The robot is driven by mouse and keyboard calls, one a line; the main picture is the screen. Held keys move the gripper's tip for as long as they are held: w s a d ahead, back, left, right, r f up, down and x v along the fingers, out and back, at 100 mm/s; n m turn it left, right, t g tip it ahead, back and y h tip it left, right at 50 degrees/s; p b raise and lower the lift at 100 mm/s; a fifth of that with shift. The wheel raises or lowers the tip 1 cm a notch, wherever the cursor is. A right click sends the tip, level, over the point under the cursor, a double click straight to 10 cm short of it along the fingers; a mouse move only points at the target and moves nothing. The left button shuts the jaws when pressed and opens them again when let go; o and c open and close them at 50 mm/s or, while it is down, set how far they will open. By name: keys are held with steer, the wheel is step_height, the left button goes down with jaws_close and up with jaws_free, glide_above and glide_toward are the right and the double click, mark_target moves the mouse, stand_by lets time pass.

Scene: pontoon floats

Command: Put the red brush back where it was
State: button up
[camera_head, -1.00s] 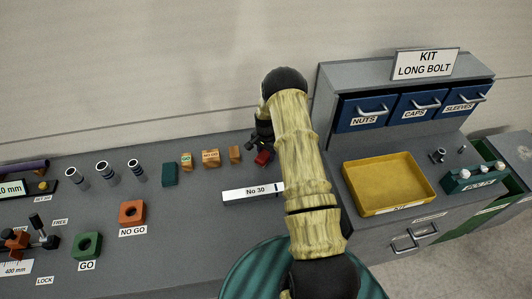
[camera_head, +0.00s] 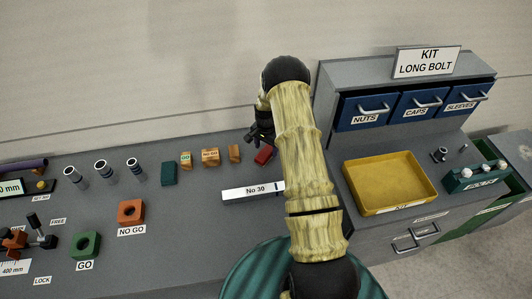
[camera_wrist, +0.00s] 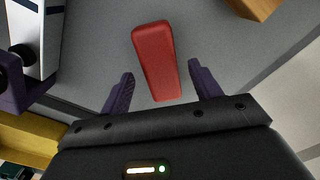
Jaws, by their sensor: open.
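The red brush (camera_head: 264,155) lies on the grey bench top, right of the small orange-brown blocks and behind the "No 30" bar. In the wrist view the red brush (camera_wrist: 155,60) is a plain red, tapered block. My gripper (camera_head: 259,136) is just behind and above it, partly hidden by my own arm. In the wrist view my gripper (camera_wrist: 162,85) is open, with its two dark fingers apart. The brush's near end lies between the fingertips in the picture, with a gap on each side and no finger touching it.
The "No 30" bar (camera_head: 252,191) lies in front of the brush. Orange-brown blocks (camera_head: 210,156) and a green block (camera_head: 168,174) stand to the left. A yellow tray (camera_head: 389,208) and a blue-drawer cabinet (camera_head: 330,88) are at the right. Bare bench lies around the brush.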

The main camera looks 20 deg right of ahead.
mark_target(266, 152)
step_height(266, 152, up, 9)
steer(key=b, duration=0.2)
steer(key=shift+f, duration=0.1)
stand_by(0.4)
steer(key=s+a+r+n+t, duration=0.1)
steer(key=s+a+r+n, duration=0.5)
steer(key=s+r, duration=0.45)
steer(key=s+a+r+n, duration=0.2)
steer(key=s+a, duration=0.1)
steer(key=s, duration=0.4)
steer(key=s+a+r+n+t, duration=0.1)
steer(key=s+a+r+n, duration=0.1)
steer(key=s, duration=0.6)
steer(key=shift+s+a+r+n+t, duration=0.25)
steer(key=shift+a+n+t, duration=0.05)
steer(key=shift+a+n, duration=0.3)
